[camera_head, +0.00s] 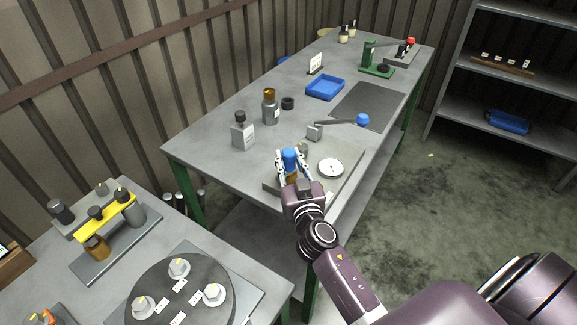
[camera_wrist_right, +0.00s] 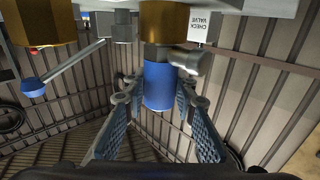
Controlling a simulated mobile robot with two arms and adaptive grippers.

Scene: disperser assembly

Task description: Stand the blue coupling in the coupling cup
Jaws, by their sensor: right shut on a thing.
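The blue coupling (camera_head: 290,158) is a short blue cylinder between the fingers of my right gripper (camera_head: 292,164), over the near part of the table. In the right wrist view the coupling (camera_wrist_right: 158,86) lies between the two fingers (camera_wrist_right: 160,100), in line with a grey fitting and a brass body (camera_wrist_right: 163,22) beside a "check valve" label. Whether the coupling is still joined to that fitting I cannot tell. A white round dish (camera_head: 331,168) sits on the plate to the right of the gripper. I cannot tell which thing is the coupling cup. My left gripper is out of view.
A lever with a blue knob (camera_head: 362,120) stands behind the gripper. A dark mat (camera_head: 375,104) has bare room.

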